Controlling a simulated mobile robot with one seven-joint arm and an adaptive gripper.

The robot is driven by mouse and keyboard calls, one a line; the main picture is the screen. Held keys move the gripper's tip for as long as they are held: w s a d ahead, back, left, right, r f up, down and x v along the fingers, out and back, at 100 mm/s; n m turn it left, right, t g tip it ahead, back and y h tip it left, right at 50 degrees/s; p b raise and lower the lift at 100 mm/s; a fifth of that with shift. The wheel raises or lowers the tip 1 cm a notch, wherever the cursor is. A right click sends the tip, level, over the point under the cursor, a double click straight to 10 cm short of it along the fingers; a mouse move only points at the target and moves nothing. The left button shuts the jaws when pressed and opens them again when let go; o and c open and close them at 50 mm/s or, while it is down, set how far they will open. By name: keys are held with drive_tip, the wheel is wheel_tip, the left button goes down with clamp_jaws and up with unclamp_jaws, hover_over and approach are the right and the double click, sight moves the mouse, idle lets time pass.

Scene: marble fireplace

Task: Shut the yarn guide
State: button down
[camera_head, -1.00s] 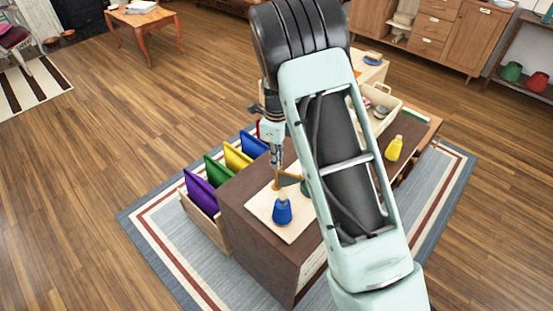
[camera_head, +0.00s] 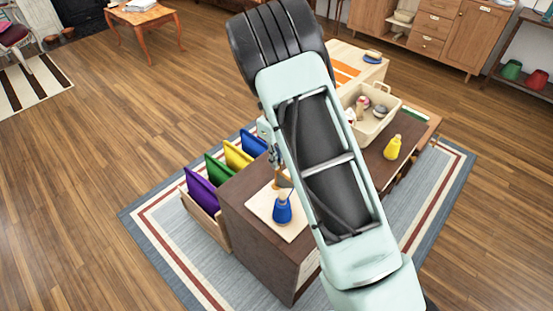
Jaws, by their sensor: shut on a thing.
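The yarn guide (camera_head: 284,183) is a small brown and grey piece above the blue yarn cone (camera_head: 282,212). Both are at the pale board (camera_head: 260,206) on the dark brown cabinet top. My gripper (camera_head: 275,168) points down at the guide, behind the cone, and is shut on it. The gripper is small in this view and partly hidden by my arm, so the exact grip and the guide's angle are hard to make out.
A yellow bottle-shaped cone (camera_head: 393,147) stands on the cabinet top (camera_head: 240,190) at the right. A cream tray (camera_head: 369,126) with several items lies behind. Purple, green, yellow and blue panels stand in a wooden rack (camera_head: 203,217) at the left.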

drive_tip(key=c, duration=2.1)
unclamp_jaws()
drive_tip(key=shift+r, duration=0.1)
wheel_tip(320, 180, up, 12)
drive_tip(key=shift+f, duration=0.1)
